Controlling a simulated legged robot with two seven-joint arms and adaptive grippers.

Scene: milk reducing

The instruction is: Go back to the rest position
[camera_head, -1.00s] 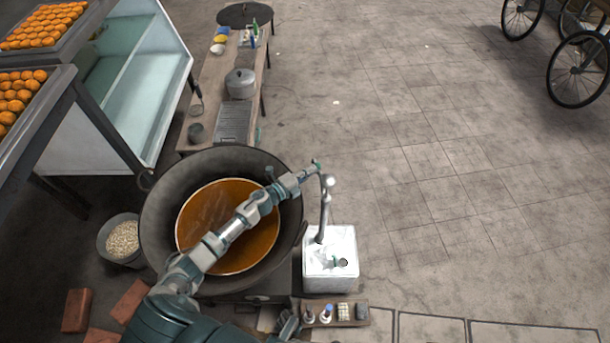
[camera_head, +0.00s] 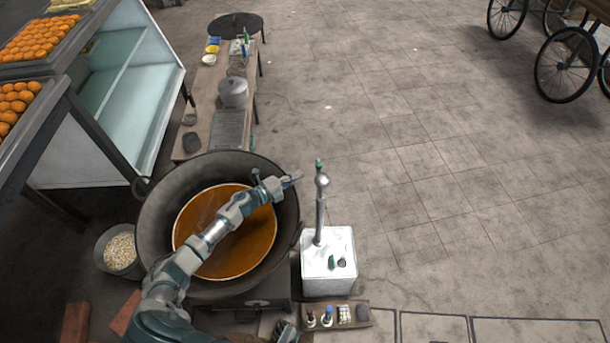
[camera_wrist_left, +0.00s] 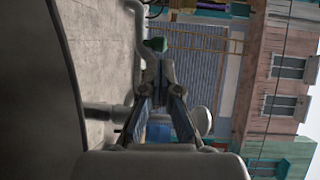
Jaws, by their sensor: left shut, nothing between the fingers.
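My left gripper (camera_head: 293,180) is shut and empty. It is at the end of my left arm, which reaches up from the bottom left across the wok, and its tip is just beyond the wok's right rim. In the left wrist view the shut fingers (camera_wrist_left: 158,62) point up the picture, with a small green thing (camera_wrist_left: 157,45) just past their tips. The large dark wok (camera_head: 160,220) holds orange-brown liquid (camera_head: 245,245), partly hidden by my arm.
A white box (camera_head: 328,275) with an upright metal tap (camera_head: 319,205) stands right of the wok, close to my left gripper. A bucket (camera_head: 120,252) stands left. A wooden bench (camera_head: 207,95) with a pot (camera_head: 233,92) is behind. Open paving lies to the right.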

